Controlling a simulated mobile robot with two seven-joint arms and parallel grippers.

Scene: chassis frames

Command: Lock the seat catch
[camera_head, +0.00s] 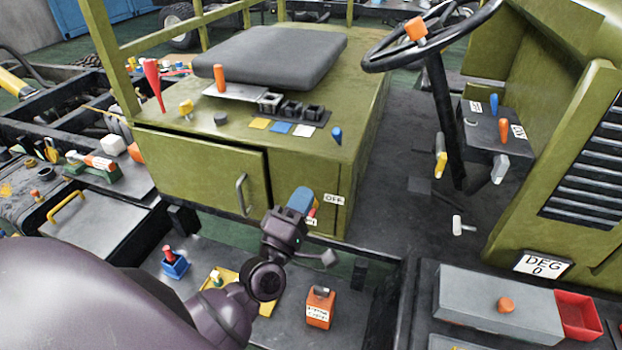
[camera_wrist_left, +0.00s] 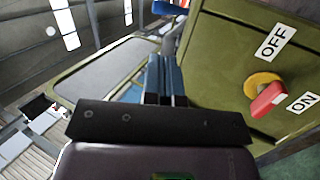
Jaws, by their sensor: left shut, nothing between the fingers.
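The dark grey seat cushion (camera_head: 270,57) sits on top of the olive green seat box (camera_head: 220,172). An orange-knobbed lever (camera_head: 220,78) stands on a plate at the cushion's front edge; I cannot tell if this is the seat catch. My left gripper (camera_head: 300,200), with blue fingers, is shut and empty in front of the box face. In the left wrist view, its fingers (camera_wrist_left: 164,75) are left of a red-handled rotary switch (camera_wrist_left: 268,98) with a yellow base, apart from it. The red handle points toward the ON label (camera_wrist_left: 303,103), away from the OFF label (camera_wrist_left: 275,41).
A door with a grey handle (camera_head: 241,194) is left of my gripper. A steering wheel (camera_head: 420,45) and column stand at the right. An orange labelled block (camera_head: 320,307) and a blue block with a red knob (camera_head: 173,262) are below. The dark floor right of the box is mostly clear.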

